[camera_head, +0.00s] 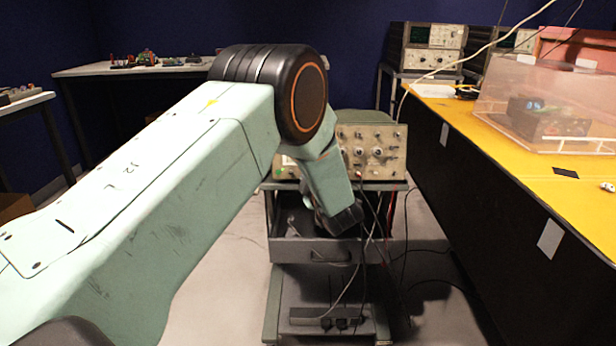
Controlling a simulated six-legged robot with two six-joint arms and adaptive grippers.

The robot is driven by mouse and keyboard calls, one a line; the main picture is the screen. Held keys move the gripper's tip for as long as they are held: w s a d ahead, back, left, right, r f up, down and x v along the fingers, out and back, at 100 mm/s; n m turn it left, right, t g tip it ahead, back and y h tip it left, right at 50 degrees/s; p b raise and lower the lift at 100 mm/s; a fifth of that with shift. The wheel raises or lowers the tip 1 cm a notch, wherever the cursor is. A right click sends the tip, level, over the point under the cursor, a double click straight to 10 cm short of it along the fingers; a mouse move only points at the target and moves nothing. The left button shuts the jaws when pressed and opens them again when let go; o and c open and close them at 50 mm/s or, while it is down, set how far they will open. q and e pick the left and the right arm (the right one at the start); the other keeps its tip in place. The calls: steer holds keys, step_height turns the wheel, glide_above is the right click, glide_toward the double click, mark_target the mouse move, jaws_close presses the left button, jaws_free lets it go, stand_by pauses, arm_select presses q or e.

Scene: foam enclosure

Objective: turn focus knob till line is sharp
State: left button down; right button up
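A beige instrument (385,140) with several knobs and sockets on its front panel stands on top of a grey cart. I cannot tell which knob is the focus knob. The dark far end of my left arm (340,218) hangs below the instrument, in front of or over the cart's open drawer. Its fingers cannot be made out, nor can I tell whether they hold anything. My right gripper is out of view.
The cart's drawer (345,252) is pulled out. Cables hang from the instrument past it to a power strip (322,316) on the lower shelf. A yellow-topped bench (470,122) with a clear cover runs along the right. More instruments (432,47) stand behind.

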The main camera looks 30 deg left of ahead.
arm_select(q)
steer(key=shift+f, duration=0.1)
stand_by(0.3)
steer(key=c, duration=1.7)
jaws_free()
steer(key=shift+o, duration=0.2)
steer(key=v, duration=1.2)
